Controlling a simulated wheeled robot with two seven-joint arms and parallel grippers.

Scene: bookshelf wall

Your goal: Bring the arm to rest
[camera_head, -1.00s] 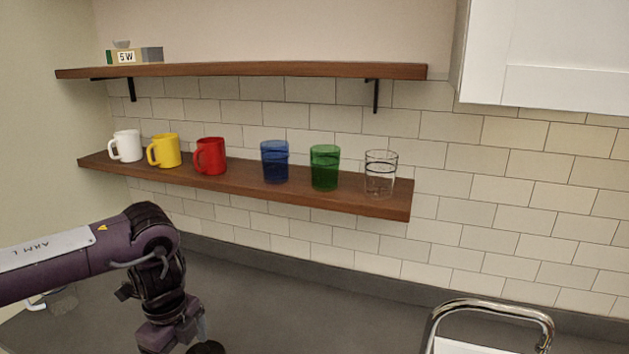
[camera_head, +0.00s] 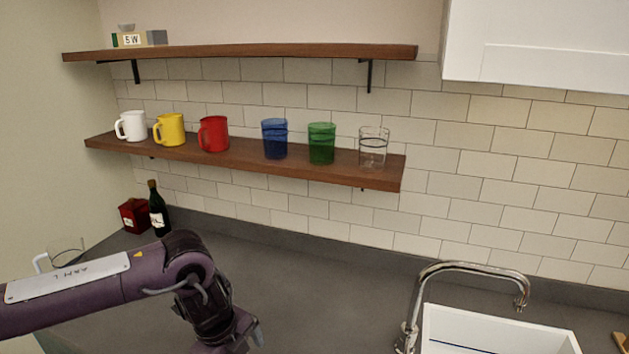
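My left arm (camera_head: 100,288) reaches in from the left over the grey counter, with its elbow bent downward. My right arm and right gripper do not show. The arm is apart from the shelves and from the cups on them.
The lower shelf (camera_head: 330,173) holds white, yellow and red mugs and blue, green and clear glasses. A dark bottle (camera_head: 158,212) and red box (camera_head: 134,216) stand at the back left. A glass mug (camera_head: 62,255) is behind my arm. A faucet (camera_head: 470,266) and sink (camera_head: 495,330) are right.

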